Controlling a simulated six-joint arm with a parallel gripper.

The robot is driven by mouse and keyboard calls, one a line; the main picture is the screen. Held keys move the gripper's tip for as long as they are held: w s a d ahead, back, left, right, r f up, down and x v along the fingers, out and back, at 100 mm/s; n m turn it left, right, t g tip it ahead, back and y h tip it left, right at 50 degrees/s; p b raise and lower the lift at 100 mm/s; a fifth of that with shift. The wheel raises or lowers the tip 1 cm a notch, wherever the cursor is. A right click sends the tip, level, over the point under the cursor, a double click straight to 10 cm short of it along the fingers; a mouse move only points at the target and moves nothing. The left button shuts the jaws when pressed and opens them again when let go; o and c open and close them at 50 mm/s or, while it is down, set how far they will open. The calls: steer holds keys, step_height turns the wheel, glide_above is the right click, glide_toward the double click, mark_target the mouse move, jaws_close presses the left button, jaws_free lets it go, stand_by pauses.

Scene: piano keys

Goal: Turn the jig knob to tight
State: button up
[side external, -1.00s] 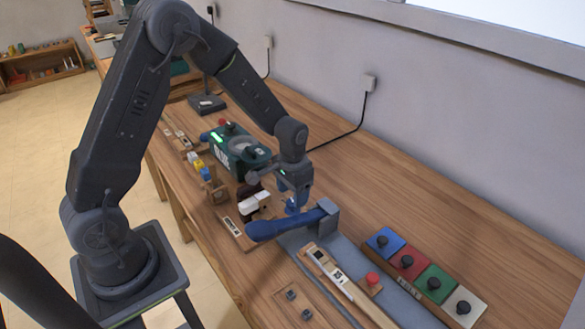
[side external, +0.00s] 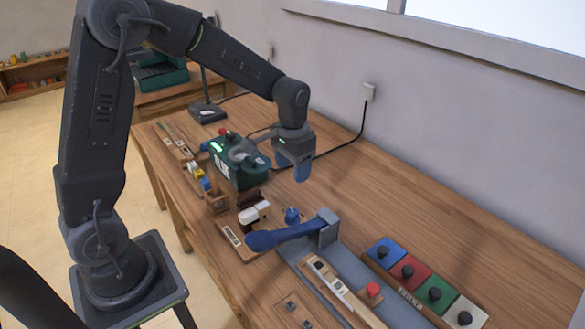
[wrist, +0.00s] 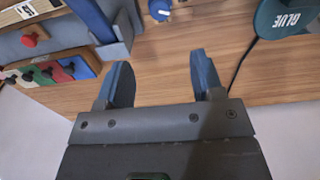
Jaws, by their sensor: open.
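The blue jig knob (side external: 292,216) stands beside the jig's white-topped key pieces (side external: 255,212) on a wooden base (side external: 232,236). In the wrist view the knob (wrist: 160,10) is cut by the top edge and shows a white pointer mark. Its tight or loose labels cannot be read. My gripper (side external: 303,170) is above the bench, up and behind the knob, apart from it. In the wrist view the two blue fingers of my gripper (wrist: 162,68) are spread with nothing between them.
A blue-handled clamp or press (side external: 285,234) lies right in front of the knob. A green glue pot (side external: 238,165) stands left of my gripper. Red, green, blue and white button blocks (side external: 408,271) are at the right. Bare bench (side external: 390,205) lies at the back right.

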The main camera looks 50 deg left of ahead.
mark_target(293, 211)
step_height(293, 211, down, 14)
steer(key=n, duration=0.9)
stand_by(0.3)
steer(key=shift+r, duration=0.1)
steer(key=c, duration=0.9)
